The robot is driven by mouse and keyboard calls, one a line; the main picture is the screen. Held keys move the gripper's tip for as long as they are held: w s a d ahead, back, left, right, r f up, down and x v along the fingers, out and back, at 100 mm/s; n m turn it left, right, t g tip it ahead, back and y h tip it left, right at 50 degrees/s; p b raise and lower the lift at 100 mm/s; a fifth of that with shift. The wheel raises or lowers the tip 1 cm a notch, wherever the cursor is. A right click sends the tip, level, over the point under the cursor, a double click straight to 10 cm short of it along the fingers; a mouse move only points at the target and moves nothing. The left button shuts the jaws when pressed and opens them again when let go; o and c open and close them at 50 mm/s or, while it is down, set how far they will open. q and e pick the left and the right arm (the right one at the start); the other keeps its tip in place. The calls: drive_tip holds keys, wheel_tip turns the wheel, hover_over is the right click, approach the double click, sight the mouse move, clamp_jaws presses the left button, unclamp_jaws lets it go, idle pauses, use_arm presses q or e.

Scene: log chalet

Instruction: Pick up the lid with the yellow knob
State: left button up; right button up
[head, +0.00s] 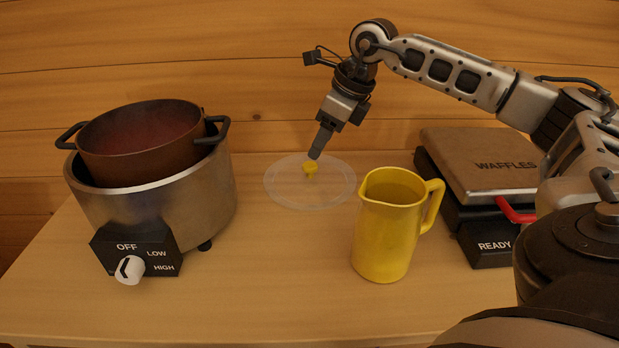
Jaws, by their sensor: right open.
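The clear round lid (310,192) lies flat on the wooden table, between the cooker and the pitcher. Its small yellow knob (310,168) stands up at about its middle. My right gripper (316,156) points down from above, with its fingertips just over the knob. It is open, and nothing is seen held in it. The fingers overlap in this view, so I cannot tell whether they touch the knob. My left gripper is not in view.
A slow cooker (168,206) with a brown pot (140,150) stands at left. A yellow pitcher (385,238) stands just right of the lid. A waffle maker (484,165) is at right, near my arm. The front table middle is clear; a log wall (230,60) closes the back.

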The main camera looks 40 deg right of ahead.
sight(310, 164)
drive_tip(key=shift+p+x, duration=0.4)
drive_tip(key=shift+x, duration=2.7)
drive_tip(key=shift+d, duration=0.1)
clamp_jaws()
